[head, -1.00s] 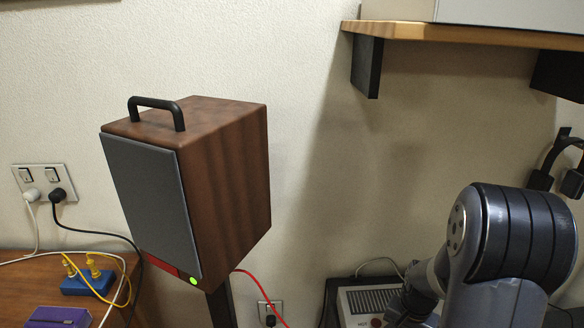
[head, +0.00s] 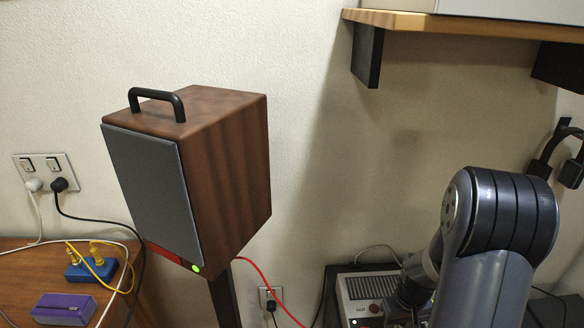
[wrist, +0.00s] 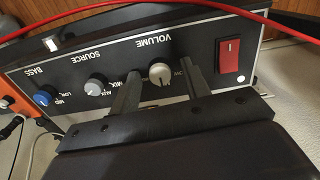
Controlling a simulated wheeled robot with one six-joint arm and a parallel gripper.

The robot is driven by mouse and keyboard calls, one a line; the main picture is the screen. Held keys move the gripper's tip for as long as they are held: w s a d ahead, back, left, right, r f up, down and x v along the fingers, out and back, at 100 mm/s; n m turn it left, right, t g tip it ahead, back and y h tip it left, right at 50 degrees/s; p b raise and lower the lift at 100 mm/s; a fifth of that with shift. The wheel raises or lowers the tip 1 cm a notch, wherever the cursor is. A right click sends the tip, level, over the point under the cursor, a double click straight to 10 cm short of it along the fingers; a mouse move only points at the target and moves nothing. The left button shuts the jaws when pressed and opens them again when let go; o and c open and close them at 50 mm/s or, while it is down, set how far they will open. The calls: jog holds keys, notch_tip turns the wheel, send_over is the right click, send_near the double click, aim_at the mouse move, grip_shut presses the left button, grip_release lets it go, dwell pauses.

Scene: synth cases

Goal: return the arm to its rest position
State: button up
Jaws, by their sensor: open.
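My gripper (wrist: 163,68) shows in the wrist view with its two dark fingers apart and nothing between them. Beyond the fingers is a black control panel (wrist: 112,60), seen upside down. A pale volume knob (wrist: 160,73) lies in line with the gap between the fingers; I cannot tell how far off it is. A grey source knob (wrist: 96,86), a blue bass knob (wrist: 45,96) and a red switch (wrist: 229,56) are on the same panel. In the head view my arm (head: 495,225) is at the lower right and my gripper cannot be made out.
A wooden speaker (head: 225,165) with a black handle stands left of centre. A shelf (head: 460,25) juts out at the upper right, above my arm. A pale box (head: 370,290) sits below. Headphones (head: 570,155) hang at the right. A red cable (wrist: 190,8) crosses the wrist view.

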jog(key=n, duration=0.3)
jog(key=shift+p, duration=0.3)
jog(key=shift+r+n, duration=0.25)
jog(key=shift+n, duration=0.15)
notch_tip(320, 180, up, 10)
jog(key=p, duration=0.1)
